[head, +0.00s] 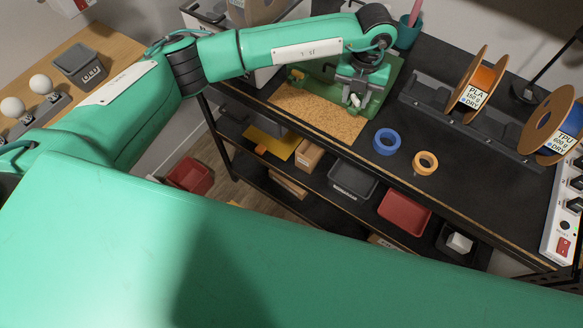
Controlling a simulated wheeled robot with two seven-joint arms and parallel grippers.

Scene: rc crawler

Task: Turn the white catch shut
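My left arm reaches in from the left to a green upright fixture (383,95) on the dark bench. The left gripper (352,98) points down in front of this fixture. A small white piece (356,101), which looks like the catch, shows right at the gripper's fingers. It is too small to tell whether the fingers touch it or hold it, and how far it is turned is unclear. The gripper hides part of the fixture. My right gripper is not in view.
A cork mat (318,118) lies left of the fixture. A blue tape ring (387,141) and an orange ring (426,162) lie to its right. A rack (450,115) holds spools behind them. A teal cup (407,35) stands at the back. The front bench top near the rings is mostly clear.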

